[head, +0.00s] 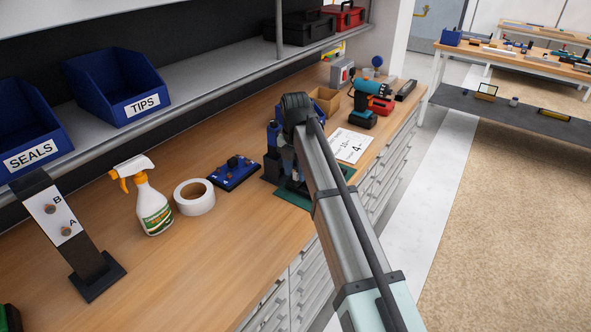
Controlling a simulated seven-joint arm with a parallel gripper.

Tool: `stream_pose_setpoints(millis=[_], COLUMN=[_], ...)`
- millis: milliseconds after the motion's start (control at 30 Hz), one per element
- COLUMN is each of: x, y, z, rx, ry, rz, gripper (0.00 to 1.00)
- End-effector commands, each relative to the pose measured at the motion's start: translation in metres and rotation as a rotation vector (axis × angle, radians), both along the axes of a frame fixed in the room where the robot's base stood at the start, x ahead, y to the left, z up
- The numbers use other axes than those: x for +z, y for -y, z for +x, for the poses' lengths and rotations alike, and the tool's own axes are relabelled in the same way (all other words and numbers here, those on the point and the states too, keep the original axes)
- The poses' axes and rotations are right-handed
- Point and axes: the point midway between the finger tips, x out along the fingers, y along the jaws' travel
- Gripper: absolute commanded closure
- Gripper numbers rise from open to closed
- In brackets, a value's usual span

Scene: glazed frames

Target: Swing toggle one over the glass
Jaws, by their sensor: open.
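I cannot make out toggle one or the glass in the head view. A green mat (290,196) lies on the bench at the far end of my arm, mostly covered by the arm. Small dark and bluish-grey parts show above the mat beside my arm, too small and too hidden to name. My arm reaches in from the lower right and bends down over the mat.
Left of the mat are a blue tray (234,173) with small parts, a tape roll (194,197), a spray bottle (151,206) and a black stand (77,247) marked A and B. Beyond lie a printed sheet (350,145) and a drill (365,101). The front bench (190,275) is clear.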

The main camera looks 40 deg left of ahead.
Motion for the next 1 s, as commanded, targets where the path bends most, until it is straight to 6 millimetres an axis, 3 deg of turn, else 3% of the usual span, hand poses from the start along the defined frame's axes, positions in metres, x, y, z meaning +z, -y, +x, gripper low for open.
stream_pose_setpoints(millis=[67,500,767,1000], x=[0.0001,0.0002,0.0003,0.0004], y=[0.0000,0.0000,-0.0003,-0.0045], z=[0.0000,0.0000,0.0000,0.0005], rx=[0.000,0.000,-0.010,-0.172], ry=[0.000,0.000,0.000,0.000], rz=[0.000,0.000,0.000,0.000], gripper=[0.57,1.00,1.00,1.00])
